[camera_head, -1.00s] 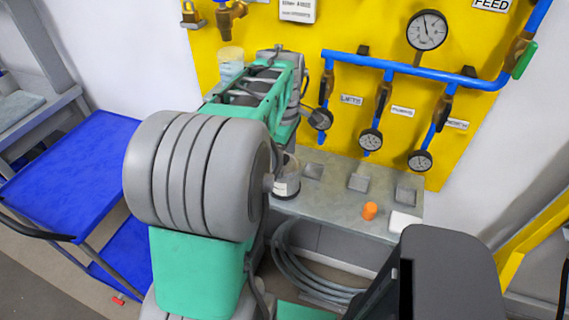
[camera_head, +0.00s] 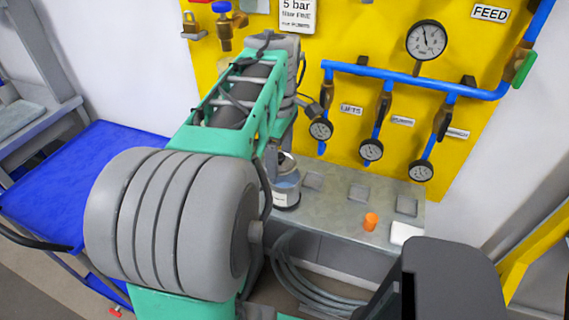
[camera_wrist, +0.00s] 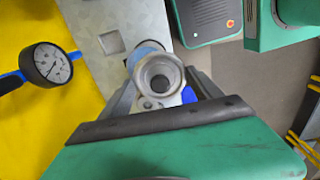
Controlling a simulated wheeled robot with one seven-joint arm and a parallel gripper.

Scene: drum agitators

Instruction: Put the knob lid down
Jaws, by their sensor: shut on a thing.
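In the wrist view, the knob lid (camera_wrist: 158,72) is a pale grey round piece with a raised ring and a darker centre. My gripper (camera_wrist: 161,88) is shut on it, with one finger on each side. A light blue rounded shape (camera_wrist: 148,47) shows just behind the lid; I cannot tell whether the two touch. In the head view, a labelled grey-blue jar (camera_head: 286,188) stands upright on the grey bench, partly behind my arm. My fingers and the lid cannot be made out in that view.
The grey bench (camera_head: 335,212) has several square recesses. An orange knob-like piece (camera_head: 370,222) and a white block (camera_head: 405,233) lie near its right end. Gauges and blue pipes (camera_head: 415,71) on the yellow board (camera_head: 345,28) rise behind. Coiled hose (camera_head: 300,275) lies below.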

